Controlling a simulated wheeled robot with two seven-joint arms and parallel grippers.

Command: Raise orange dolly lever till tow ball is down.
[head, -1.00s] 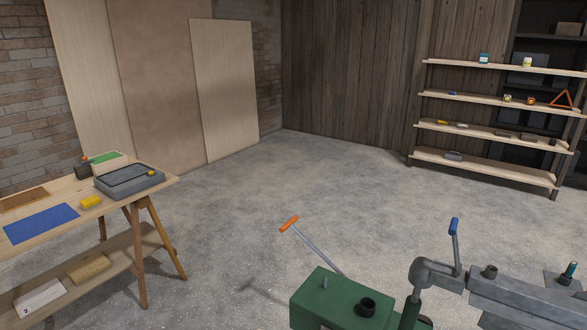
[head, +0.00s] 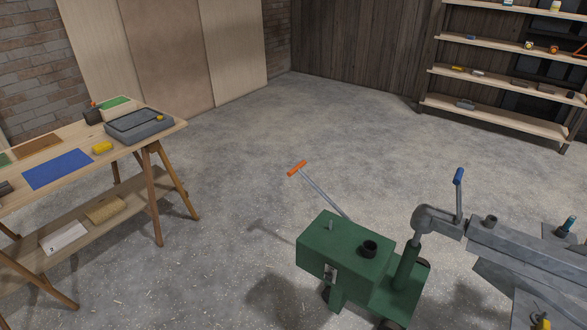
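The green dolly (head: 345,248) stands on the concrete floor at the lower middle of the head view. Its lever is a thin grey rod (head: 325,196) with an orange grip (head: 297,168), tilted up and to the left from behind the dolly's body. A grey trailer coupling (head: 437,219) with a raised blue-tipped handle (head: 458,177) sits at the dolly's right, above a green post (head: 406,266). I cannot make out the tow ball; the coupling seems to cover it. Neither of my grippers is in view.
A wooden trestle workbench (head: 170,131) with a grey tray (head: 139,124) stands at the left. A shelf rack (head: 500,86) stands at the back right. The grey trailer frame (head: 525,250) extends to the right edge. The floor between bench and dolly is clear.

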